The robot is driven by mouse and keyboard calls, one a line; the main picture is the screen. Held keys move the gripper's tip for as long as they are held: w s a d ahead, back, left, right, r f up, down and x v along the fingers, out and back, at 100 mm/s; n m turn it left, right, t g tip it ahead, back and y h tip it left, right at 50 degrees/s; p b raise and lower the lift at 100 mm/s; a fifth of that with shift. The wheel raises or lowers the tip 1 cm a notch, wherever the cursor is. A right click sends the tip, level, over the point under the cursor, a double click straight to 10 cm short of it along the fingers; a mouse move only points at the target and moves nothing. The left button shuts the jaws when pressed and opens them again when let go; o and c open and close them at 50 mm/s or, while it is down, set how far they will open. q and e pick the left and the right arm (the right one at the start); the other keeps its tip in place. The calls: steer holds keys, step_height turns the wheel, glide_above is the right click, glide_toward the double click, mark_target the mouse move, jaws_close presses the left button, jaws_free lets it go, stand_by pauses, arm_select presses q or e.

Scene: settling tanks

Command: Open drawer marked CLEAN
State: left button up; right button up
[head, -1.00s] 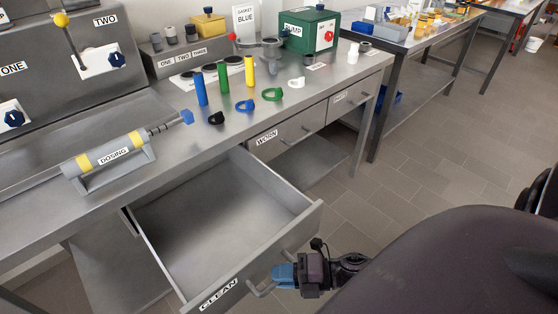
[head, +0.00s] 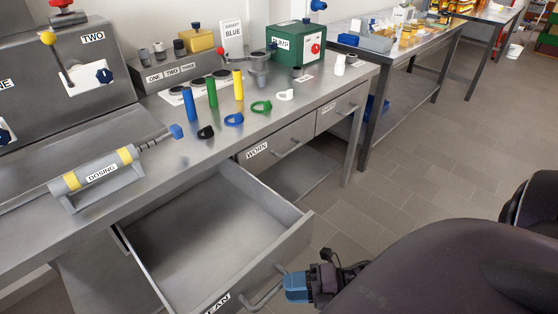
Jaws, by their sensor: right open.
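The drawer marked CLEAN (head: 268,262) is pulled well out from under the steel bench, and its inside is empty. Its label (head: 217,305) is partly cut off by the bottom edge of the head view. Its bar handle (head: 262,297) is on the front face. My right gripper (head: 292,287) is at the right end of this handle, with blue fingertips close to the bar. It is open; whether it touches the bar I cannot tell. My left gripper is not in view.
The closed WORN drawer (head: 276,143) and another closed drawer (head: 342,106) are further right. On the bench (head: 150,208) stand the DOSING device (head: 100,177), colored cylinders, rings and a green PUMP box (head: 297,44).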

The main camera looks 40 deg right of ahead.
steer(key=v, duration=0.6)
steer(key=shift+d, duration=0.2)
steer(key=shift+s+r, duration=0.1)
